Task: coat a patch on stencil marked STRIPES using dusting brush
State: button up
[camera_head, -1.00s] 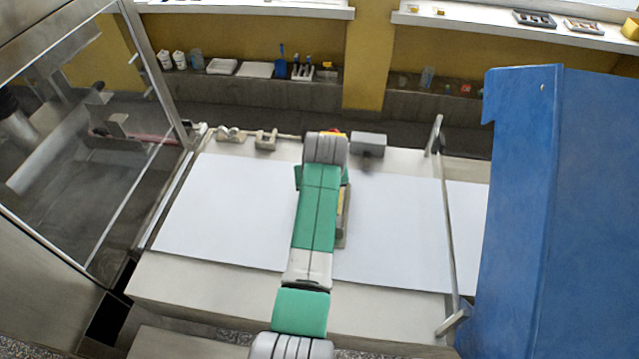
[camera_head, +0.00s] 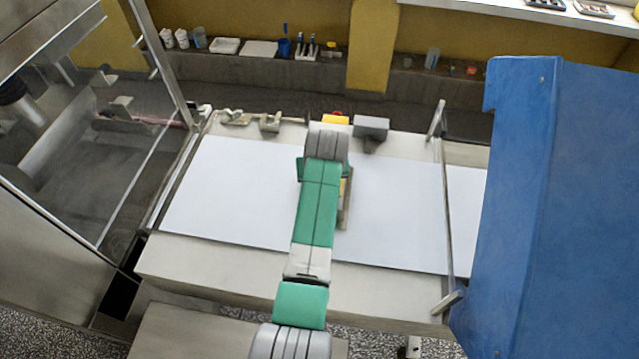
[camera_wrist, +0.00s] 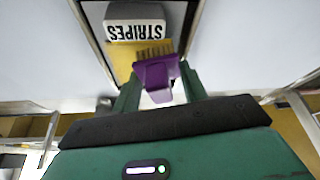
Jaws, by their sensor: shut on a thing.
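My gripper (camera_wrist: 162,86) is shut on the purple dusting brush (camera_wrist: 157,72), which sits between its green fingers. The brush's brown bristles (camera_wrist: 154,49) point away from the gripper, over or against a yellow surface (camera_wrist: 122,58); contact cannot be told. The stencil's dark-edged frame (camera_wrist: 92,35) surrounds this area, and a pale label block reading STRIPES (camera_wrist: 136,31) lies just beyond the bristles. In the head view my arm covers the gripper and most of the stencil; only its right edge (camera_head: 346,212) shows.
The stencil lies on a white belt (camera_head: 230,195) on a metal table. A blue housing (camera_head: 560,200) stands at right and a glass-sided enclosure (camera_head: 100,170) at left. A metal bar (camera_head: 446,210) crosses the belt's right part. A grey box (camera_head: 370,127) stands behind.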

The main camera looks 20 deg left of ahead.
jog(key=shift+w+a+f+b, duration=0.1)
jog(key=shift+w+f+b, duration=0.05)
jog(key=shift+w+b, duration=0.35)
jog(key=shift+w+a+f+b, duration=0.1)
jog(key=shift+w+b, duration=0.2)
jog(key=shift+b, duration=0.3)
notch_tip(320, 180, up, 3)
jog(key=shift+w+f+p, duration=0.1)
jog(key=shift+f+p, duration=0.05)
jog(key=shift+p, duration=0.65)
notch_tip(320, 180, up, 6)
jog(key=p, duration=0.5)
jog(key=shift+f, duration=0.1)
